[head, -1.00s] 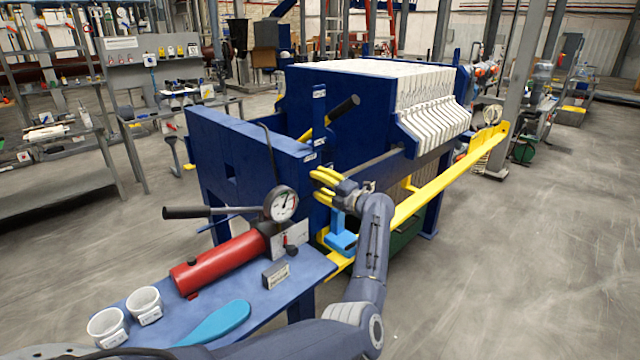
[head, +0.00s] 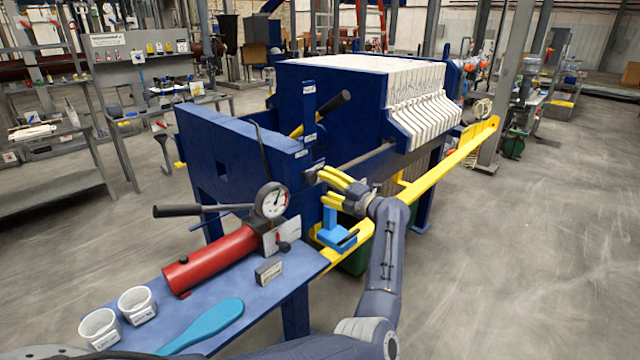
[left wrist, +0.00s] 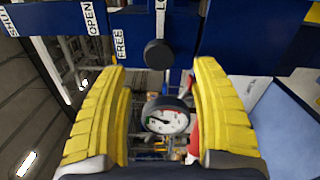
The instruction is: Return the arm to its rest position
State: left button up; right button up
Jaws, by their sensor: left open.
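My left gripper (head: 334,188) has yellow fingers and is open and empty. In the head view it is beside the front end of the blue filter press (head: 240,150), above a light-blue bracket (head: 338,232) on the yellow rail. In the left wrist view its two fingers (left wrist: 160,85) stand wide apart, with a round black knob (left wrist: 158,54) and the pressure gauge (left wrist: 165,121) seen between them. Labels reading OPEN and FREE show on the blue frame beyond. My left arm reaches up from the bottom of the head view. My right gripper is not in view.
A blue shelf (head: 240,290) carries a red cylinder (head: 212,260) with the gauge (head: 271,200) and black handle, two white cups (head: 137,305), a teal paddle (head: 205,325) and a small grey block (head: 268,271). A yellow rail (head: 440,165) runs along the press. Open floor lies right.

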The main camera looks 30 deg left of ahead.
pick_arm(q)
jog(key=shift+s+d, duration=0.1)
jog(key=shift+d, duration=0.25)
